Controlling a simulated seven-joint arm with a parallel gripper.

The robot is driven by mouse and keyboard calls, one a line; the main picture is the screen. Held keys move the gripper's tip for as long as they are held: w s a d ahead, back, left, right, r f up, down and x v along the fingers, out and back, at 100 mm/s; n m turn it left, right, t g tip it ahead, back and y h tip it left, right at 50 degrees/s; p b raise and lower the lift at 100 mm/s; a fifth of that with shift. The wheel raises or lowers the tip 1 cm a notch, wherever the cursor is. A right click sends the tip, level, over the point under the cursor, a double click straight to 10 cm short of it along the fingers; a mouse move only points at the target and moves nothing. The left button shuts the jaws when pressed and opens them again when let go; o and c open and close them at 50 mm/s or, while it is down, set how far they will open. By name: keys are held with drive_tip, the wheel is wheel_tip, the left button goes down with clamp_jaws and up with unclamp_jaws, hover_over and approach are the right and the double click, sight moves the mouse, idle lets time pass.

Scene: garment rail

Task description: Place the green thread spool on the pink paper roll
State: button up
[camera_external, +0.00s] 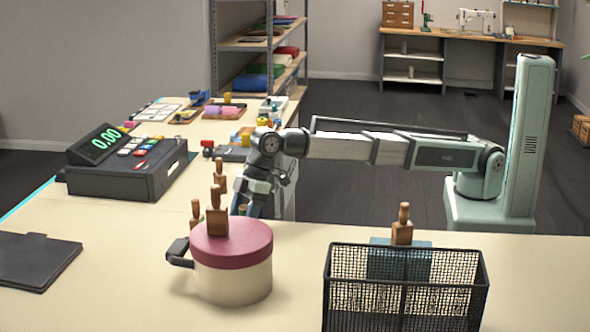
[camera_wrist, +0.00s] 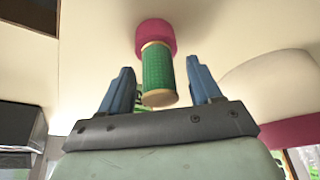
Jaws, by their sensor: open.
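In the wrist view, which shows the scene upside down, the green thread spool (camera_wrist: 158,70) has pale ends and lies in line between the two blue fingers of my gripper (camera_wrist: 160,75). The fingers are open, with a visible gap on each side of the spool. The pink paper roll (camera_wrist: 155,35) meets the spool's far end, on the table side; the spool appears to stand upright on it. In the external view my gripper (camera_external: 250,202) points down behind the cream pot, which partly hides it.
The cream pot (camera_external: 234,282) with a pink lid stands close beside my gripper. A black wire basket (camera_external: 405,290) is at the front right. A cash register (camera_external: 125,170) stands at the back left, and a dark folder (camera_external: 35,262) lies at the left.

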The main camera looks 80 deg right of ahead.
drive_tip(key=v, duration=1.2)
idle(0.3)
drive_tip(key=s+d+f+m+g+h, duration=0.15)
drive_tip(key=d+f+m, duration=0.35)
drive_tip(key=d+f, duration=2.55)
drive_tip(key=s+d+f+m+h, duration=0.2)
drive_tip(key=s+d+f, duration=0.5)
drive_tip(key=d+f, duration=0.3)
drive_tip(key=s+d+f+m+g, duration=0.2)
drive_tip(key=s+d+f, duration=0.3)
drive_tip(key=s+d, duration=0.25)
drive_tip(key=s+f+g, duration=0.2)
drive_tip(key=s+f, duration=0.4)
drive_tip(key=s, duration=0.3)
drive_tip(key=s+f+g, duration=0.2)
drive_tip(key=s+f, duration=0.5)
drive_tip(key=s, duration=0.3)
drive_tip(key=s+a+f+g, duration=0.1)
drive_tip(key=s+f+g, duration=0.1)
drive_tip(key=s+f, duration=0.5)
drive_tip(key=s, duration=0.3)
drive_tip(key=shift+f, duration=0.15)
